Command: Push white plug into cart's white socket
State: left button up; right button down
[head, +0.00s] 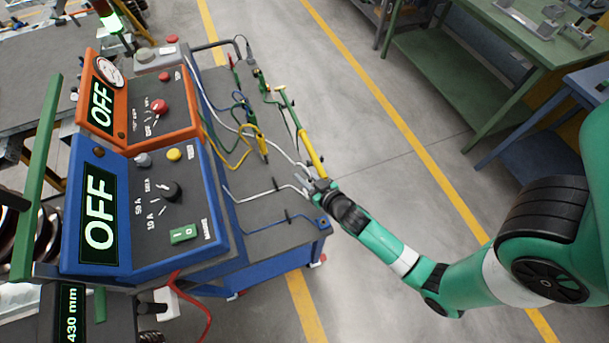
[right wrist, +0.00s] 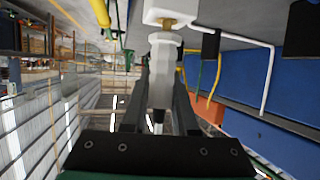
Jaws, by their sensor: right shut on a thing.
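My right gripper (head: 318,184) is at the right edge of the cart's (head: 262,205) dark top. In the right wrist view the right gripper (right wrist: 163,84) is shut on the white plug (right wrist: 162,68), one finger on each side of it. The plug's brass-coloured tip points at the white socket (right wrist: 172,10) and appears to meet it; a short length of brass shows between the two white bodies. I cannot tell how deep the tip sits. In the head view the gripper largely hides plug and socket. My left gripper is not in view.
A blue box (head: 140,215) and an orange box (head: 140,105), both reading OFF, stand on the cart's left. White, yellow, green and blue cables (head: 243,158) cross its top. Open floor (head: 380,180) lies right of the cart.

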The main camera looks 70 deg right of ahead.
jog(key=shift+f+b, duration=0.4)
jog(key=shift+f, duration=0.1)
jog(key=c, duration=0.6)
grip_release()
jog(key=v, duration=1.1)
jog(key=shift+s+a+r, duration=0.15)
jog(key=shift+s+r, duration=0.05)
jog(key=shift+r, duration=0.05)
